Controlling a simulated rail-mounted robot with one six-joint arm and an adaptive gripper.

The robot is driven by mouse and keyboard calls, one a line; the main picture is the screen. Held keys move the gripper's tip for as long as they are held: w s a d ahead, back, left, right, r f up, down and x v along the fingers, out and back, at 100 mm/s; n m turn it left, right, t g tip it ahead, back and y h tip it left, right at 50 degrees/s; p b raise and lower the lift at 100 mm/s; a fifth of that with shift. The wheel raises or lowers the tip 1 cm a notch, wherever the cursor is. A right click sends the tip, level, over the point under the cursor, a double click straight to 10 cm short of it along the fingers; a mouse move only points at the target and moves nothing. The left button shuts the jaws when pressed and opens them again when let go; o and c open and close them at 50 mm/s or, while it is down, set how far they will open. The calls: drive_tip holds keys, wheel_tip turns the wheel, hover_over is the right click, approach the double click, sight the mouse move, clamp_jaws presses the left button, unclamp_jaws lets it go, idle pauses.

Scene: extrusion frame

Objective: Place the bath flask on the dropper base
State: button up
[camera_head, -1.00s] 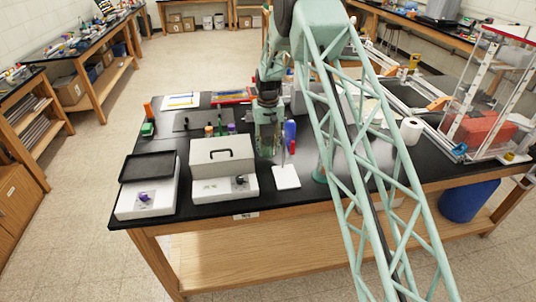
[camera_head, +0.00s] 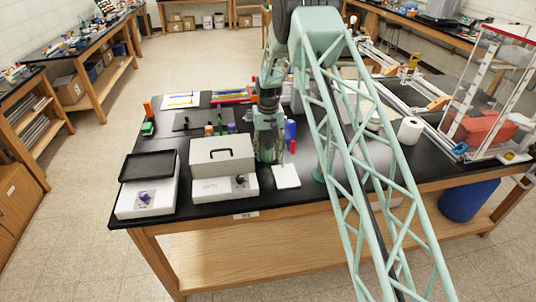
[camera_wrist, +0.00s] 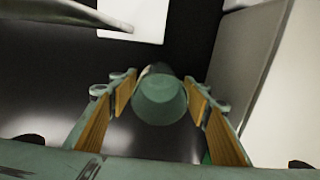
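The bath flask (camera_wrist: 160,98) shows in the wrist view as a greenish, see-through cylinder between my gripper's two fingers. My gripper (camera_wrist: 160,88) has orange-brown pads that appear to meet the flask's left and right sides. In the head view, my gripper (camera_head: 268,148) is low over the black table, just right of the grey box; the flask is hard to make out there. The dropper base (camera_head: 286,176) is a flat white plate at the table's front, right of and nearer than my gripper. It also shows in the wrist view (camera_wrist: 135,18), beyond the flask and apart from it.
A grey box with a black handle (camera_head: 222,155) stands close left of my gripper on a white unit (camera_head: 225,188). A blue cylinder (camera_head: 290,132) and a red object (camera_head: 293,147) stand close right. A paper roll (camera_head: 410,130) is farther right.

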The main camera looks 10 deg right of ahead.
drive_tip(key=shift+r, duration=0.2)
idle(0.3)
wheel_tip(320, 180, up, 12)
drive_tip(key=shift+b, duration=0.35)
idle(0.4)
drive_tip(key=shift+o, duration=0.3)
drive_tip(key=shift+f+m+b, duration=0.15)
drive_tip(key=shift+m+b, duration=0.15)
idle(0.4)
